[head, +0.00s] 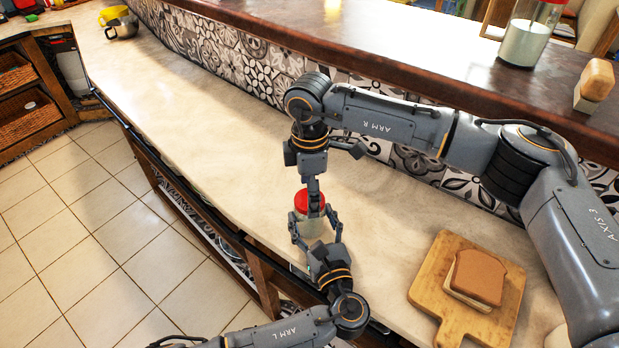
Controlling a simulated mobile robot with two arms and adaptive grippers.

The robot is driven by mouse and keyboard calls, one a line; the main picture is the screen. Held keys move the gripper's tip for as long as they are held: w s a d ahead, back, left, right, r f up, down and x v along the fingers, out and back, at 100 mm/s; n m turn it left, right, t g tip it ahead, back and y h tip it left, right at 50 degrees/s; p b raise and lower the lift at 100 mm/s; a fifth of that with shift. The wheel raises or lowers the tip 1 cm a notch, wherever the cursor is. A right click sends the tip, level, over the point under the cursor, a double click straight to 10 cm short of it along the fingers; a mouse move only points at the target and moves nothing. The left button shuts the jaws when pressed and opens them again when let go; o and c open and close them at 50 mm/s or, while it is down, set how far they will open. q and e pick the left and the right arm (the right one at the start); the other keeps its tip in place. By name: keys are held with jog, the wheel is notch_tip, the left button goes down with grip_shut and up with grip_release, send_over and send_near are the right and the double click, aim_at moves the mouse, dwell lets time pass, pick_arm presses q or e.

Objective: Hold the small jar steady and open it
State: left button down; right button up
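The small jar (311,229) stands upright on the pale counter, with a clear body and a red lid (303,203). My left gripper (315,220) reaches in from the front edge, with one finger on each side of the jar body; it looks shut on it. My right gripper (313,190) points down from above, its fingers at the red lid. They are seen nearly edge-on, so I cannot tell whether they grip the lid. The lid sits on top of the jar. The fingers hide parts of the jar and lid.
A wooden board (428,286) with a sandwich (478,277) lies to the right on the counter. A raised dark ledge (400,50) behind holds a large red-lidded jar (525,42). Cups (122,28) stand at the far left. The counter left of the jar is clear.

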jog(key=shift+f, duration=0.4)
